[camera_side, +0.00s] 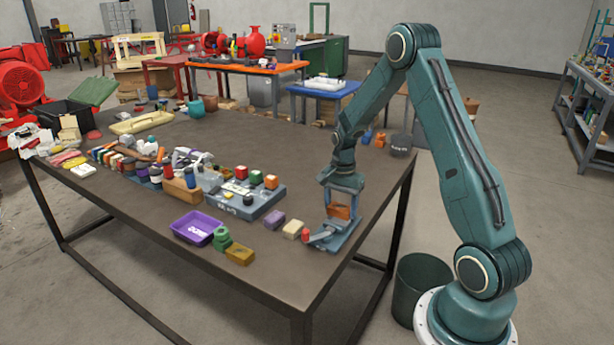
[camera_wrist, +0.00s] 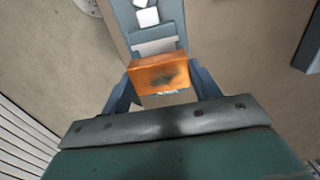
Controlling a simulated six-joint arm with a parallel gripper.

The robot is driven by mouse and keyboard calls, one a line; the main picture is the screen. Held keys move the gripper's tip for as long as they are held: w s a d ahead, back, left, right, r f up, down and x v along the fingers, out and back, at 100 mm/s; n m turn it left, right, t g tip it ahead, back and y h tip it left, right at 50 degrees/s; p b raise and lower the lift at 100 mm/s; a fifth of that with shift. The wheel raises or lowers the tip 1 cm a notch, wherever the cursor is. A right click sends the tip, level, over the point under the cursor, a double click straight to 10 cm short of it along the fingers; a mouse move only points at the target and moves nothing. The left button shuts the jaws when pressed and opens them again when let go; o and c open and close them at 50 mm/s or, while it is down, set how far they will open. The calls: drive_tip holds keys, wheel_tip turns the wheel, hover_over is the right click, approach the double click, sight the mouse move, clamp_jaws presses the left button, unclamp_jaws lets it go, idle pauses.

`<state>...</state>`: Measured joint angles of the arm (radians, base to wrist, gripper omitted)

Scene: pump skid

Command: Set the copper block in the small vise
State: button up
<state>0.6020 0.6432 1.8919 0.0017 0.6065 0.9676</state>
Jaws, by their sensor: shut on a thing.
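The copper block (camera_side: 341,211) is an orange-brown piece between the fingers of my gripper (camera_side: 342,204), near the table's right front edge. In the wrist view the block (camera_wrist: 158,72) spans the gap between the two blue fingers of my gripper (camera_wrist: 160,88), which is shut on it. The small vise (camera_side: 332,239) is blue-grey and lies directly below my gripper. In the wrist view part of the vise (camera_wrist: 125,18) shows past the block, with pale jaw pieces. The block hides some of the vise, and I cannot tell whether the two touch.
A red-tipped part (camera_side: 305,234), a cream block (camera_side: 292,229) and a purple block (camera_side: 274,219) sit left of the vise. A purple tray (camera_side: 197,228) and a grey fixture with coloured blocks (camera_side: 250,208) are farther left. Bare tabletop lies behind the vise.

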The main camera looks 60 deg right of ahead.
sight(340, 207)
drive_tip(key=shift+f, duration=1.1)
drive_tip(key=o, duration=1)
drive_tip(key=shift+r, duration=0.1)
wheel_tip(340, 207, up, 14)
drive_tip(key=shift+f, duration=0.15)
idle(0.7)
